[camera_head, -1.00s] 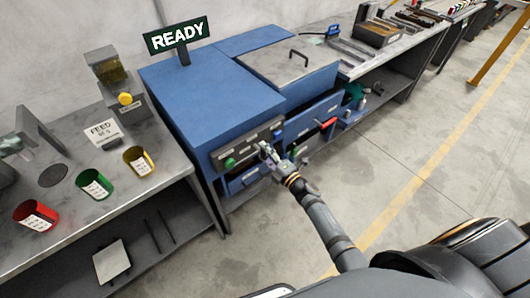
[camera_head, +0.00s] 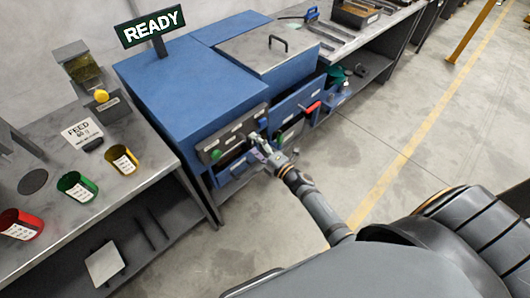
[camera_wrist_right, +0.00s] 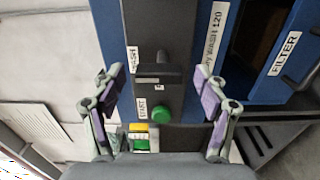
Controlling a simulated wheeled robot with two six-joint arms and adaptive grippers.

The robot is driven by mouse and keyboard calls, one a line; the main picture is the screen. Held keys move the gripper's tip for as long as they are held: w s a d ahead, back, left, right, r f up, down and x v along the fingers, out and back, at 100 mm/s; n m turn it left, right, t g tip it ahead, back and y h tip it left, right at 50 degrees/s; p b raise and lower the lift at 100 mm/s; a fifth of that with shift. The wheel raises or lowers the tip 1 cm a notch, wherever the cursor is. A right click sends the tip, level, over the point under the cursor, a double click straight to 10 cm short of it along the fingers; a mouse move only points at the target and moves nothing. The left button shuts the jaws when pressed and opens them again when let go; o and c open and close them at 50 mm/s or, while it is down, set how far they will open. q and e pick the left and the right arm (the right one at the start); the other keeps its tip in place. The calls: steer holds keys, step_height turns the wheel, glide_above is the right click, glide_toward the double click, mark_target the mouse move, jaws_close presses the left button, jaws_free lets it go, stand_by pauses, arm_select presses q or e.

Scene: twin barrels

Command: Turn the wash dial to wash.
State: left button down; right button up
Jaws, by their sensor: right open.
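In the right wrist view, a dark knob with a bar handle (camera_wrist_right: 163,66), which looks like the wash dial, stands out from the dark control panel (camera_wrist_right: 160,20). A white WASH label (camera_wrist_right: 132,60) is left of it. A green round button (camera_wrist_right: 160,113) by a START label is below it. My right gripper (camera_wrist_right: 159,88) is open, its purple-padded fingers spread either side of the panel, with nothing between the pads. In the head view my right gripper (camera_head: 257,143) is at the panel's right end and hides part of it. My left gripper is out of view.
The panel is on a blue machine (camera_head: 190,85) with a READY sign (camera_head: 150,26). A red handle (camera_head: 312,107) is to its right. Red (camera_head: 20,225), green (camera_head: 76,187) and yellow (camera_head: 122,160) cups stand on the left bench. The floor (camera_head: 375,140) to the right is clear.

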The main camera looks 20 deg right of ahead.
steer(key=v, duration=0.9)
steer(key=shift+s, duration=0.25)
steer(key=shift+d, duration=0.1)
steer(key=s+d+f+m+g+h, duration=0.2)
steer(key=s+d+f+m+g, duration=0.15)
steer(key=f, duration=0.55)
steer(key=s+d+f+m+g+h, duration=0.2)
steer(key=s+f+m, duration=0.3)
steer(key=f, duration=0.4)
steer(key=s+d+f+m+g+h, duration=0.25)
steer(key=s+f+m, duration=0.25)
steer(key=f, duration=0.5)
steer(key=s+a+f+m+g, duration=0.1)
steer(key=s+f+m+g, duration=0.3)
steer(key=s, duration=0.7)
steer(key=s+a+f+m+g, duration=0.1)
steer(key=s+f+m+g, duration=0.2)
steer(key=s+f, duration=0.5)
steer(key=s+m, duration=0.1)
steer(key=s, duration=0.3)
steer(key=shift+g, duration=0.4)
steer(key=shift+a+f+h, duration=0.1)
steer(key=shift+h, duration=0.15)
